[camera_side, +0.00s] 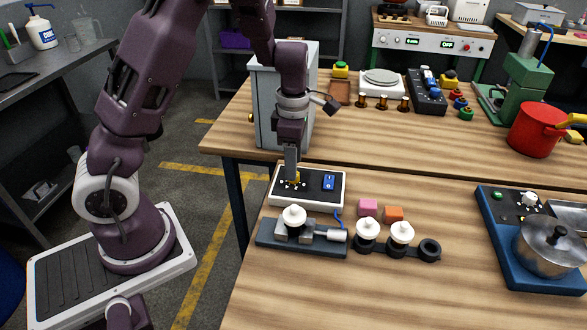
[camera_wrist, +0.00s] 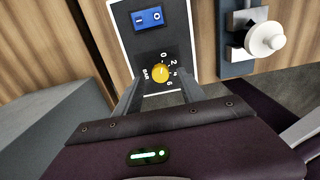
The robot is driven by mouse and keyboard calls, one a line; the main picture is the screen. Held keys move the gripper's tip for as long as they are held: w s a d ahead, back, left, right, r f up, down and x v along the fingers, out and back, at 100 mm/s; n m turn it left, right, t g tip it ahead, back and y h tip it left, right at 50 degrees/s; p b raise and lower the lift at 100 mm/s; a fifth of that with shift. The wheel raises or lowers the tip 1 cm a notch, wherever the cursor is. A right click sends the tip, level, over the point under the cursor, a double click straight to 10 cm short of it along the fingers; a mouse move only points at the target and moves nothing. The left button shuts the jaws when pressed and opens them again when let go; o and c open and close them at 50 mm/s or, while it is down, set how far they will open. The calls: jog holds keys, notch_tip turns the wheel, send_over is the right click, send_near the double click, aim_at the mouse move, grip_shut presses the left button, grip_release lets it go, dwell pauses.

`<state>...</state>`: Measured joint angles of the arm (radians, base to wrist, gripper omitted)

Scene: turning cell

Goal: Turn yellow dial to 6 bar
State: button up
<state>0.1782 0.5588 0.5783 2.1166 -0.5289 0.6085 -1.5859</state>
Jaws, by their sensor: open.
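The yellow dial (camera_wrist: 160,73) sits on a black scale plate marked 0, 2, 4, 6 and BAR, on a white-edged control panel. In the wrist view its pointer direction is too small to read surely. In the side view the dial (camera_side: 294,180) shows partly below my gripper (camera_side: 291,172). My gripper is open, pointing down, with its fingers close over the dial. In the wrist view the fingers of my gripper (camera_wrist: 160,92) stand on either side of the dial's near edge. I cannot tell whether they touch it.
A blue rocker switch (camera_side: 329,183) is on the same panel. A clamp fixture (camera_side: 262,236) with a white-topped part stands in front. White knobs (camera_side: 401,232) and pink and orange blocks (camera_side: 394,213) lie to the right. A grey cabinet (camera_side: 266,105) stands close behind my gripper.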

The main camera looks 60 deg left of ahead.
jog(key=shift+f, duration=1.3)
grip_shut()
